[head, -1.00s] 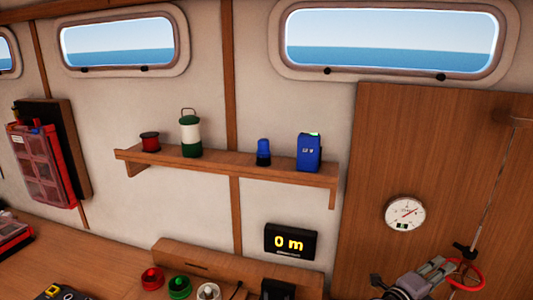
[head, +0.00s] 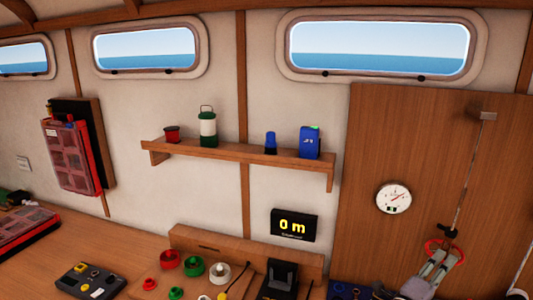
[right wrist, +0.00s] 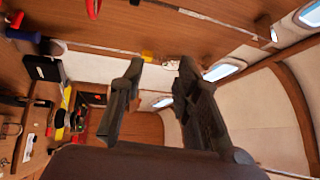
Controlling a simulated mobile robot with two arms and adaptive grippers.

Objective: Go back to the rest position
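My right gripper (head: 441,262) is at the lower right of the head view, in front of the wooden panel (head: 400,130). Its grey fingers overlap the lower part of a red ring (head: 430,247) at the end of a line (head: 468,180) hanging on the panel; whether they touch cannot be told. In the right wrist view the two dark fingers of the gripper (right wrist: 158,75) stand apart with nothing between them. My left gripper is not in view.
A wall shelf (head: 240,153) holds a lantern (head: 207,128), a red spool and blue items. A round gauge (head: 393,199) is on the panel. A display (head: 295,225) reads 0 m. Coloured spools (head: 193,266) and a tackle box (head: 27,232) are on the bench (head: 120,245).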

